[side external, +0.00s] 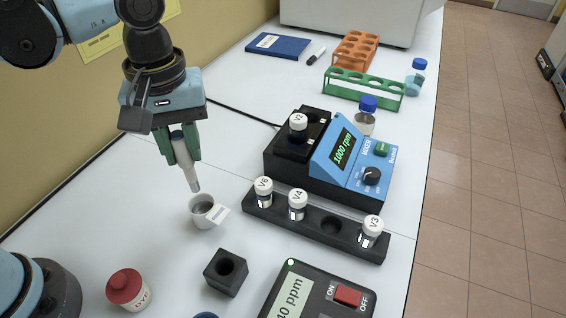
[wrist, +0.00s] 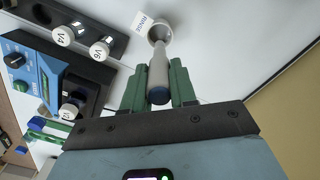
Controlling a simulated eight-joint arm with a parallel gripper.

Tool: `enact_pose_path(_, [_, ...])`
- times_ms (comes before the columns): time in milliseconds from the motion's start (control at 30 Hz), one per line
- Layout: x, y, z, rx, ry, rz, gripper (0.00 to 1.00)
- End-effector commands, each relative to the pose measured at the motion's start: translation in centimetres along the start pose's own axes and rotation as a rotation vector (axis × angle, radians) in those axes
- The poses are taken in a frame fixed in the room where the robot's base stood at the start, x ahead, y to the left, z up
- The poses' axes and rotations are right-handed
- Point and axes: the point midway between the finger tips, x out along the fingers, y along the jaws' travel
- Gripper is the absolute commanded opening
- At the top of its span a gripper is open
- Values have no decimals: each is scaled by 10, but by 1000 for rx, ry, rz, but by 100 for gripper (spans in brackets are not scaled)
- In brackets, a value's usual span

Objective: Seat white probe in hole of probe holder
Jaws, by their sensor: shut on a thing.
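My gripper (side external: 184,160) points down with its green fingers shut on the white probe (side external: 192,178). In the wrist view the probe (wrist: 159,73) sits between the fingers (wrist: 160,90), with its dark blue end nearest the camera. The probe points down, and its tip is just above or at the rim of a white cup (side external: 198,221); I cannot tell whether it is inside. The probe holder, a black block (side external: 213,283) with an empty round hole in its top, stands on the bench in front of the cup, apart from the probe. The holder does not show in the wrist view.
A black rack (side external: 320,241) with vials V6, V4 and V3 stands right of the cup. The blue mixer (side external: 352,175) is behind it.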

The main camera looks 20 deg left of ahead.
Motion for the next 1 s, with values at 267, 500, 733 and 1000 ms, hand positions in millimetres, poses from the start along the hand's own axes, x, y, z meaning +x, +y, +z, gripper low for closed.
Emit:
enact_pose_path(267, [-6, 13, 33, 141, 0, 0, 0])
enact_pose_path(500, [-16, 26, 93, 395, 0, -1, 0])
enact_pose_path(733, [-21, 27, 123, 517, 0, -1, 0])
enact_pose_path(1000, [-4, 27, 124, 525, -1, -1, 0])
